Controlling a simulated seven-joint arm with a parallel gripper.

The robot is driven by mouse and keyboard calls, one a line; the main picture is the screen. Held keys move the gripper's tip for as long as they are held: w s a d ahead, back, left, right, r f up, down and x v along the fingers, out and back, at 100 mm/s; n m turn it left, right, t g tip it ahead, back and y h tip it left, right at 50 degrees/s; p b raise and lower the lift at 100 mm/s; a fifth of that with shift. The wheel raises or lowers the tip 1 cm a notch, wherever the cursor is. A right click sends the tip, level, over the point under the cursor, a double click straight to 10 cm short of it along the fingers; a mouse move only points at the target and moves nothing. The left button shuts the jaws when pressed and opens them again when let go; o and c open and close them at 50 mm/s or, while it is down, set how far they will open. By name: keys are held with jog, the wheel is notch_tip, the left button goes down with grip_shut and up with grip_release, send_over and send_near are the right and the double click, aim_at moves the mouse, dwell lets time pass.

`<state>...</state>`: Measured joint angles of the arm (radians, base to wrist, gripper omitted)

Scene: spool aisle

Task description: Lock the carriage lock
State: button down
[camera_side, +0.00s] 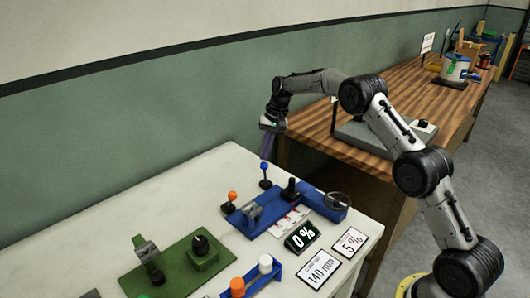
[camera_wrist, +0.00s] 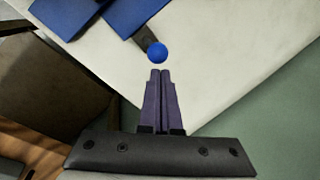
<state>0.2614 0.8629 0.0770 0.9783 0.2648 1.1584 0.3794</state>
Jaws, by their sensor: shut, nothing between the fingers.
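A blue bench device (camera_side: 262,212) with a grey carriage-like block (camera_side: 251,209) sits on the white table. Behind it stands a lever with a blue ball knob (camera_side: 264,166), and to its left a lever with an orange ball knob (camera_side: 232,196). I cannot tell which lever is the carriage lock. My gripper (camera_side: 266,155) has its purple fingers shut and empty, above the table's back edge near the blue knob. In the wrist view the closed fingertips (camera_wrist: 160,72) point at the blue knob (camera_wrist: 157,52), with a small gap in the picture; its dark arm (camera_wrist: 145,36) shows behind.
A display (camera_side: 302,236) reads 0 %. Cards read 140 mm (camera_side: 321,267) and 5 % (camera_side: 350,243). A handwheel (camera_side: 337,201) is at the device's right end. A green fixture (camera_side: 180,270) is front left. A wooden bench (camera_side: 400,75) stands behind. The table's back left is clear.

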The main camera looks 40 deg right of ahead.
jog(key=shift+r, duration=0.15)
dwell(0.3)
jog(key=shift+r, duration=0.65)
jog(key=d+v, duration=0.1)
jog(key=v, duration=1)
jog(key=shift+d, duration=0.45)
jog(key=shift+w+r, duration=0.1)
jog(key=shift+r, duration=0.05)
